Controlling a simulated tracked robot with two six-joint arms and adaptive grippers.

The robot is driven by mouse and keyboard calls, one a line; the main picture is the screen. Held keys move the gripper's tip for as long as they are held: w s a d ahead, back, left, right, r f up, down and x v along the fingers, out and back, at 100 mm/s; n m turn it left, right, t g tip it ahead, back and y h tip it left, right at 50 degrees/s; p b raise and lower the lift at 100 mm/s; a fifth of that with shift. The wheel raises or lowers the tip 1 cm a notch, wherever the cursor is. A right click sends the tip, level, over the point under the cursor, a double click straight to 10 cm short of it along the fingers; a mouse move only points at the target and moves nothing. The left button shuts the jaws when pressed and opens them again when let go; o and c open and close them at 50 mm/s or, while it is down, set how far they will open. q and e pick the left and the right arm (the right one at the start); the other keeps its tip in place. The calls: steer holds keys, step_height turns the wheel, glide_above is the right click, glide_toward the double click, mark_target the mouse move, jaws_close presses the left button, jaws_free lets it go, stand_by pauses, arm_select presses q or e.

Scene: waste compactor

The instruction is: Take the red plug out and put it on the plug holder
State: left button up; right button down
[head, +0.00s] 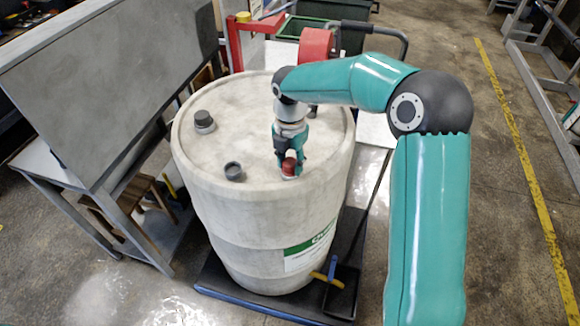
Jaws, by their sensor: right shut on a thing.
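A large off-white barrel (262,215) stands upright in the middle of the head view. The red plug (289,166) is at the right front part of its top. My right gripper (289,160) comes down from above and is shut on the red plug. I cannot tell whether the plug is still seated in the barrel top or lifted slightly. A dark grey open cup-like fitting (233,171), perhaps the plug holder, stands on the barrel top to the left of the gripper. My left gripper is not in view.
A dark grey cap (203,121) sits on the barrel top at the left. The barrel stands on a dark low platform (245,306). A grey panel and table (110,85) stand close on the left. A red post stand (235,45) is behind. Floor is free at the right.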

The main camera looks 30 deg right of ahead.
steer(key=shift+n, duration=0.7)
steer(key=n, duration=0.4)
steer(key=shift+n, duration=0.6)
steer(key=n, duration=0.5)
steer(key=c, duration=0.6)
jaws_free()
